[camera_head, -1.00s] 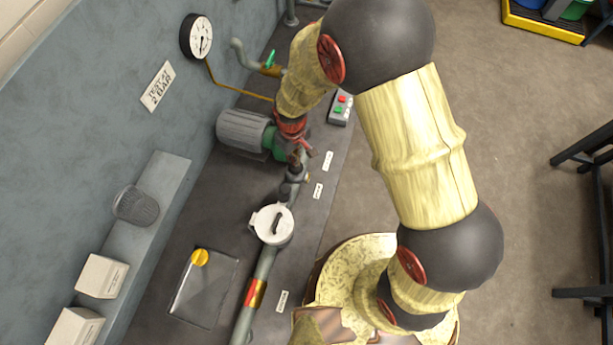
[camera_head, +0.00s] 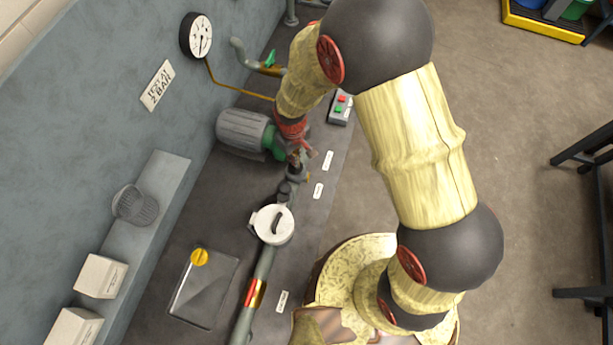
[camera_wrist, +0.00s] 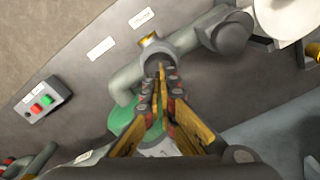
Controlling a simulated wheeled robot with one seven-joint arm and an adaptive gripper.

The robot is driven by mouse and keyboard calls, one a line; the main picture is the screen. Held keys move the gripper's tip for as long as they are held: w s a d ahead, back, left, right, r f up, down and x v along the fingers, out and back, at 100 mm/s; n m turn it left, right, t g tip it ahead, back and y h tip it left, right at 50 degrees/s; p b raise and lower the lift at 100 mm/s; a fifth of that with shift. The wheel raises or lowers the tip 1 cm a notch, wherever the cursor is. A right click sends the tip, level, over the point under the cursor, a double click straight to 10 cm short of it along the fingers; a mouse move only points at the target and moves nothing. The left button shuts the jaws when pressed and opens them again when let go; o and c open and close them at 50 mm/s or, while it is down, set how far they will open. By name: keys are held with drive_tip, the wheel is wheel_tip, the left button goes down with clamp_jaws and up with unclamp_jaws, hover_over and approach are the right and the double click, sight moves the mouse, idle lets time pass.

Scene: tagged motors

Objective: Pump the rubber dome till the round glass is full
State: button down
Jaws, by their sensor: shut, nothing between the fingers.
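My gripper (camera_wrist: 160,88) is shut and empty, pointing down over the pipework beside the green pump housing (camera_wrist: 128,118). In the head view my gripper (camera_head: 299,158) partly covers the pipe fittings. Just beyond the fingertips in the wrist view is a small round fitting (camera_wrist: 155,44) with a pale rim and an amber patch inside, perhaps the round glass; I cannot tell its level. A dark rounded part (camera_wrist: 233,34) on the pipe to its right may be the rubber dome. I cannot tell whether the fingers touch anything.
A grey motor (camera_head: 243,130) and a white-lidded strainer (camera_head: 272,225) stand on the bench. A red and green button box (camera_head: 341,108) lies near the bench edge. A pressure gauge (camera_head: 199,37) hangs on the wall.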

drive_tip(key=shift+f+b, duration=0.85)
drive_tip(key=shift+f, duration=0.6)
drive_tip(key=shift+r+p, duration=0.95)
drive_tip(key=shift+r, duration=0.85)
drive_tip(key=shift+f, duration=0.1)
